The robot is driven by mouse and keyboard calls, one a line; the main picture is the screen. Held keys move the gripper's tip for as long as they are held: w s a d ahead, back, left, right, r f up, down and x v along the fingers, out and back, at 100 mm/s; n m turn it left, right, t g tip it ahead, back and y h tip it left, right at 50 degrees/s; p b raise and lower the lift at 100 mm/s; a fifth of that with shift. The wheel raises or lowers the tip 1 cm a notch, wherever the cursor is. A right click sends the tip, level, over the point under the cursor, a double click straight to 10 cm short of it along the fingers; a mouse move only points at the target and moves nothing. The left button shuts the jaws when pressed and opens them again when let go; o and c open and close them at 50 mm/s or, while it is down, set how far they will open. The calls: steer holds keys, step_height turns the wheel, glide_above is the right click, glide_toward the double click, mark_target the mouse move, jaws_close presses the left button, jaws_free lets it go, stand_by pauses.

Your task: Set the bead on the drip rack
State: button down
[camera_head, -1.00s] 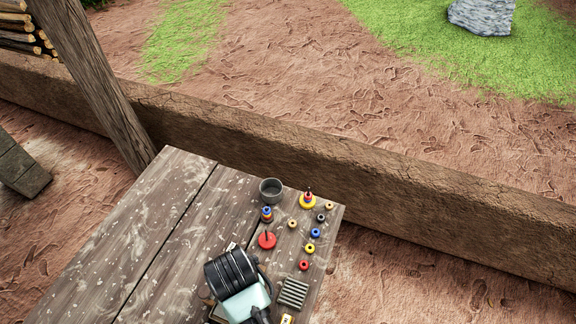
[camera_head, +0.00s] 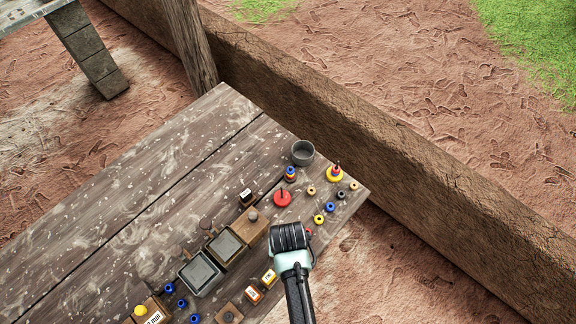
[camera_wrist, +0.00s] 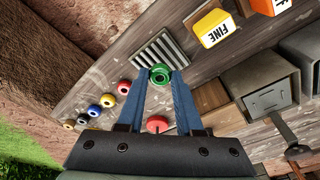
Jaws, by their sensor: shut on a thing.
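The green bead (camera_wrist: 160,72) is pinched between the two blue fingertips of my gripper (camera_wrist: 160,78) in the wrist view. The drip rack, a grey slatted plate (camera_wrist: 152,50), lies on the table just beyond the fingertips in that view. The bead overlaps the rack's edge in the picture; the height between them cannot be told. In the head view my black wrist (camera_head: 289,237) covers the fingers, the bead and the rack.
A row of loose beads, including a red bead (camera_wrist: 124,87) and a yellow bead (camera_head: 318,219), lies beside the rack. A red peg stand (camera_head: 282,198), a grey cup (camera_head: 303,152) and a yellow-based stacked peg (camera_head: 335,174) stand nearby. Tins and labelled blocks (camera_head: 269,277) lie near the arm.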

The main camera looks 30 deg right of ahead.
steer(key=shift+f, duration=0.9)
steer(key=shift+f, duration=0.15)
steer(key=c, duration=0.6)
jaws_free()
steer(key=r, duration=0.4)
steer(key=s+r, duration=0.1)
steer(key=r, duration=0.3)
steer(key=r+p, duration=0.1)
steer(key=r, duration=0.3)
steer(key=shift+s+a+r, duration=0.1)
steer(key=shift+s+a, duration=0.2)
steer(key=shift+a, duration=0.05)
